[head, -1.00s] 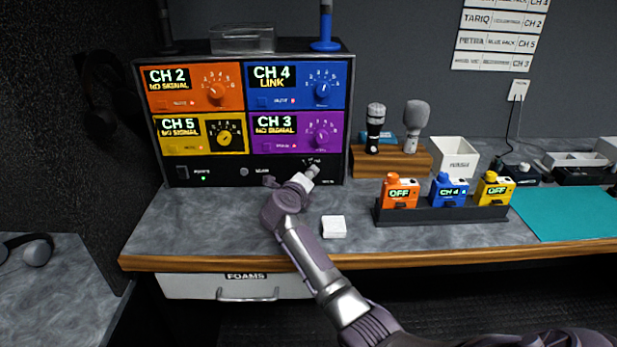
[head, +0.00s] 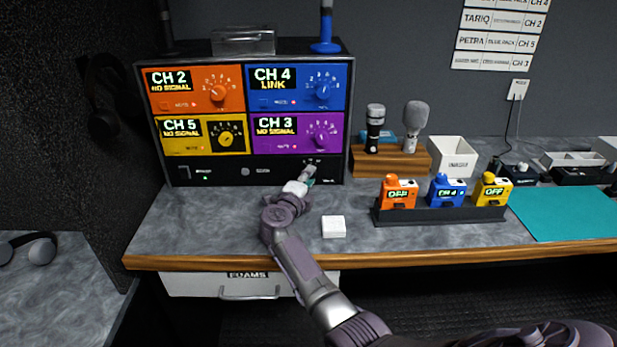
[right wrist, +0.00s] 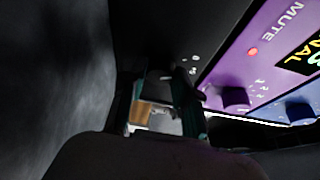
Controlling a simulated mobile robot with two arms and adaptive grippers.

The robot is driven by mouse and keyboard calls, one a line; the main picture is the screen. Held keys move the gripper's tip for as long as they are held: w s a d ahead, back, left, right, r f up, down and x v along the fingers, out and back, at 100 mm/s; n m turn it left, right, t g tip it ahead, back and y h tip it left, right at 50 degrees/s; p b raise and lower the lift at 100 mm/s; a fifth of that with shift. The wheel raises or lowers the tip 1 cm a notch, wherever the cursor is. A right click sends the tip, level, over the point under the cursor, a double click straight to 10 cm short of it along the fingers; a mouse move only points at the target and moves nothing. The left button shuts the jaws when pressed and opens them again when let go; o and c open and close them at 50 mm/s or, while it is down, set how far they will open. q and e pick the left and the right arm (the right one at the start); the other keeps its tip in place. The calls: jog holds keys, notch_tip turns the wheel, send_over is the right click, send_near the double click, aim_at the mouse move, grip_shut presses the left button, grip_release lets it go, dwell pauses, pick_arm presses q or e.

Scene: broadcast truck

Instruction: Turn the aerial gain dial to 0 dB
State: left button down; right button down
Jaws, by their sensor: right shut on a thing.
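The black receiver rack (head: 222,178) stands at the back left of the bench. The aerial gain dial is on its lower black panel, below the purple CH 3 module (head: 296,133). My right gripper (head: 308,174) reaches up to that dial and hides most of it in the head view. In the right wrist view, the two fingers (right wrist: 168,98) are closed around a dark knob (right wrist: 158,84), which I take to be the dial. A few white scale marks (right wrist: 190,66) show beside it. I cannot read where its pointer stands. My left gripper is not in view.
Orange (head: 218,90), blue (head: 323,90) and yellow (head: 226,136) modules carry similar dials above. A white block (head: 334,227) lies right of my right arm. A black dock (head: 440,215) with three packs stands further right. The bench left of the arm is clear.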

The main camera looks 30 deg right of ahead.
jog(key=shift+f, duration=0.15)
jog(key=c, duration=0.8)
grip_release()
jog(key=shift+c, duration=0.2)
jog(key=shift+a, duration=0.1)
jog(key=v, duration=0.7)
jog(key=shift+s+a, duration=0.2)
